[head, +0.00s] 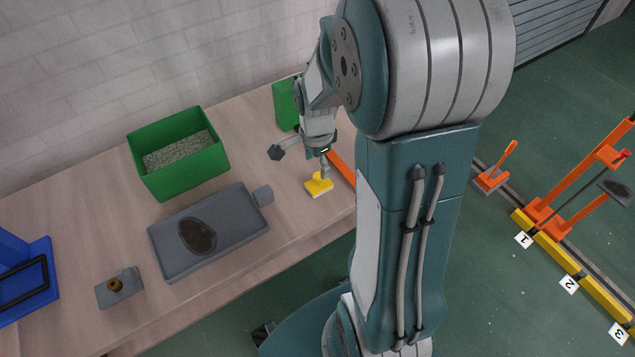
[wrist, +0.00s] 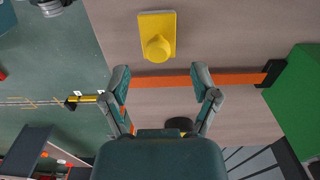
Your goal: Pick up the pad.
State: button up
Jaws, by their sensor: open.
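The yellow pad (head: 319,187) lies on the wooden table near its front edge. It is a flat rectangular block with a round knob on top. In the wrist view the pad (wrist: 157,36) is just beyond my fingertips, at the top centre. My gripper (wrist: 160,76) is open with nothing between its fingers, and a gap separates it from the pad. In the head view my gripper (head: 324,166) hangs close above the pad, and its fingers are small and partly hidden there.
An orange bar (wrist: 178,81) with a dark end lies beneath my fingertips beside a green box (wrist: 298,95). A grey tray (head: 235,225), a green bin (head: 165,185) of granules, a small grey block (head: 105,292) and a blue holder (head: 45,257) are further left.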

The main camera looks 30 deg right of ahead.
aim_at(318, 175)
jog(key=f, duration=0.4)
jog(key=shift+s+d+f, duration=0.1)
jog(key=shift+d+f, duration=0.2)
jog(key=shift+f, duration=0.4)
jog(key=shift+a, duration=0.1)
grip_shut()
